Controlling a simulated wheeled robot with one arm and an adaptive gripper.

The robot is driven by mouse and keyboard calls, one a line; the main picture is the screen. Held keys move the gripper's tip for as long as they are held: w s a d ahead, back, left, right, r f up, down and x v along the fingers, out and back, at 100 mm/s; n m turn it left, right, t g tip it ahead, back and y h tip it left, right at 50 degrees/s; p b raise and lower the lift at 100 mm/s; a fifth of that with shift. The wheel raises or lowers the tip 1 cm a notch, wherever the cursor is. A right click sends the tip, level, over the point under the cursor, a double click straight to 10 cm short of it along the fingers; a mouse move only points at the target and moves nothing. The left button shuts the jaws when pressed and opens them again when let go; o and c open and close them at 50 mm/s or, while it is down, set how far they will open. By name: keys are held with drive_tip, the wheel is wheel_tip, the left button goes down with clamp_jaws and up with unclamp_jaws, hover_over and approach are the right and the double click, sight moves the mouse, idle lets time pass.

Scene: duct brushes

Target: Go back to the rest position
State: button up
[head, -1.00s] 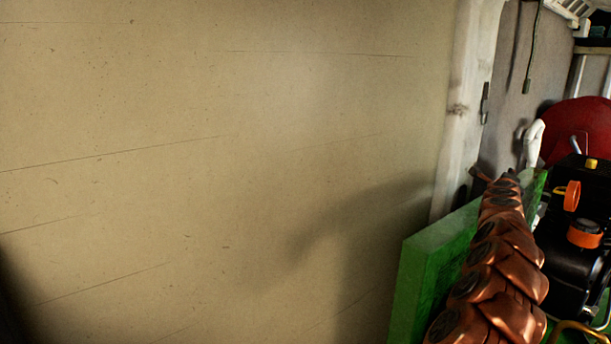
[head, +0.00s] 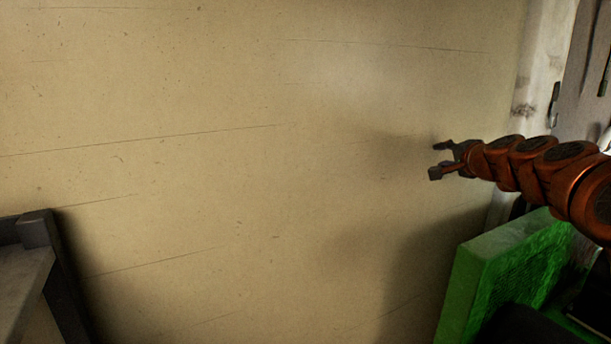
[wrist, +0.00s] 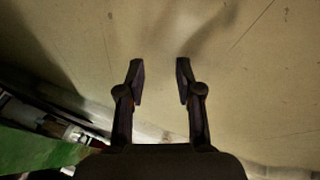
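My gripper (head: 440,160) is at the end of my orange-brown arm, which reaches in from the right edge in the head view. It points left, in front of the beige wall (head: 230,170). In the wrist view, the two dark fingers of my gripper (wrist: 160,80) stand apart with nothing between them. Only the wall (wrist: 230,80) shows beyond the fingertips. No brush shows in either view.
A green block-like panel (head: 500,265) stands at the lower right below my arm. It also shows in the wrist view (wrist: 35,152). A grey ledge (head: 22,260) juts in at the lower left. The space before the wall between them looks clear.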

drive_tip(key=s+a+f+n+g+y, duration=0.1)
drive_tip(key=s+a+f+n+g, duration=0.2)
drive_tip(key=s+a+f, duration=0.45)
drive_tip(key=s+a+f+n+g, duration=0.3)
drive_tip(key=s+a+f+n, duration=0.15)
drive_tip(key=s, duration=0.65)
drive_tip(key=s+a+f+n+g+y, duration=0.1)
drive_tip(key=s+a+f+n+g, duration=0.2)
drive_tip(key=s+a+f, duration=0.5)
drive_tip(key=s+d+f+n+g+h+p, duration=0.1)
drive_tip(key=s+d+f+g, duration=0.1)
drive_tip(key=s, duration=1.1)
drive_tip(key=s+d+f+n+g+h+p, duration=0.1)
drive_tip(key=s+f+g, duration=0.4)
drive_tip(key=s, duration=0.8)
drive_tip(key=shift+d+n+g+h, duration=0.45)
drive_tip(key=shift+g+h, duration=0.05)
drive_tip(key=shift+h, duration=0.3)
drive_tip(key=shift+d+f, duration=0.1)
drive_tip(key=shift+d, duration=0.05)
